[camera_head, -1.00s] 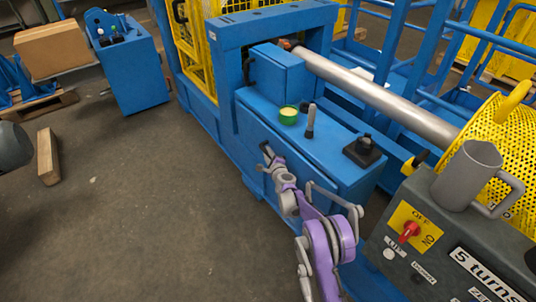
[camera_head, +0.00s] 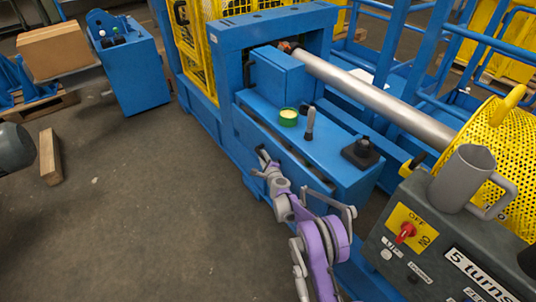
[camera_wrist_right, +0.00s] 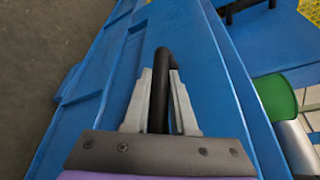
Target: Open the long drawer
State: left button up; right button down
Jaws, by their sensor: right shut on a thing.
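The long drawer (camera_head: 249,143) is in the side of the blue machine cabinet. A narrow dark gap shows along its top edge, so it stands slightly out. My right gripper (camera_head: 263,159) is at the drawer front, with the purple and grey arm reaching up from below. In the right wrist view the gripper (camera_wrist_right: 160,100) is shut on the black bar handle (camera_wrist_right: 162,60), which stands between its two grey fingers. The inside of the drawer is hidden. My left gripper is not in view.
A grey mug (camera_head: 464,178) stands on the control panel at right. Open floor lies left of the drawer; a wooden beam (camera_head: 50,157) lies farther left.

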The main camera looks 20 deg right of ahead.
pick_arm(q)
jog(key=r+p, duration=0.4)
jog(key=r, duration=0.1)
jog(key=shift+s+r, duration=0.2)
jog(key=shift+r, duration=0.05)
pick_arm(e)
jog(key=s+a, duration=0.3)
jog(key=a, duration=0.7)
jog(key=shift+s, duration=0.35)
jog(key=shift+a, duration=0.1)
jog(key=c, duration=0.7)
grip_release()
jog(key=shift+c, duration=0.2)
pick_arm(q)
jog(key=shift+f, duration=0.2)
pick_arm(e)
jog(key=v, duration=1)
jog(key=shift+s, duration=0.4)
jog(key=shift+r, duration=0.1)
